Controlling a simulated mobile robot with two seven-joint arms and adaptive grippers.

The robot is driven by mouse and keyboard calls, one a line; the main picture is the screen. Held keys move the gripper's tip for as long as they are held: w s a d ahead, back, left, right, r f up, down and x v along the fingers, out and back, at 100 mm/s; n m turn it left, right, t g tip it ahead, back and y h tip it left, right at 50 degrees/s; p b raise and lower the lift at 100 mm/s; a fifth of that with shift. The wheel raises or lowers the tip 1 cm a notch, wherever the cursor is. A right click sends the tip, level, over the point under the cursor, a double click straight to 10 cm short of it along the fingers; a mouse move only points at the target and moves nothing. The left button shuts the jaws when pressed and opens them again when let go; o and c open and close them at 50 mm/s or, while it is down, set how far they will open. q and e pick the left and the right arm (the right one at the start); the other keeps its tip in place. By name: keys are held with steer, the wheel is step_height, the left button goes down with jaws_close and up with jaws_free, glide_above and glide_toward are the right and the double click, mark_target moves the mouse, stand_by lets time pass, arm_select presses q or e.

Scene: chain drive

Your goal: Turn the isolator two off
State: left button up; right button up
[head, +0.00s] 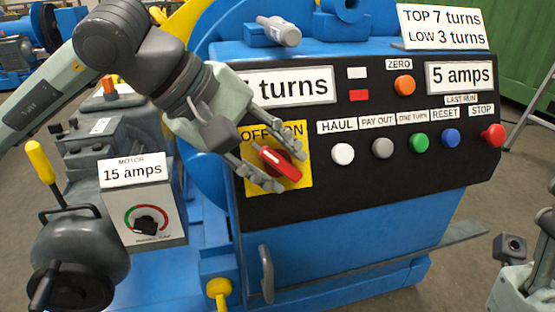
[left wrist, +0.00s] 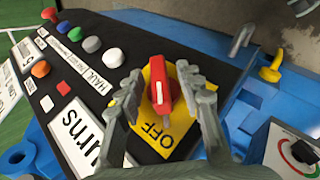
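The isolator is a red rotary handle (head: 279,163) on a yellow plate (head: 254,184) marked OFF and ON, at the left of the black control panel. It lies at a slant in the head view. My left gripper (head: 284,166) is at the plate with its fingers on either side of the handle. In the left wrist view the red handle (left wrist: 160,84) stands between the fingers (left wrist: 160,78), with a gap on the left finger's side; contact on the right is unclear. The word OFF shows below it. My right gripper (head: 525,270) is partly in view at the lower right, away from the panel.
Right of the isolator is a row of buttons: white (head: 343,154), grey (head: 382,148), green (head: 419,142), blue (head: 451,138) and red stop (head: 493,135). A motor box (head: 150,215) reading 15 amps and a yellow lever (head: 41,162) stand at the left.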

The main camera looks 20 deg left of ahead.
arm_select(q)
steer(key=v, duration=1.2)
stand_by(0.3)
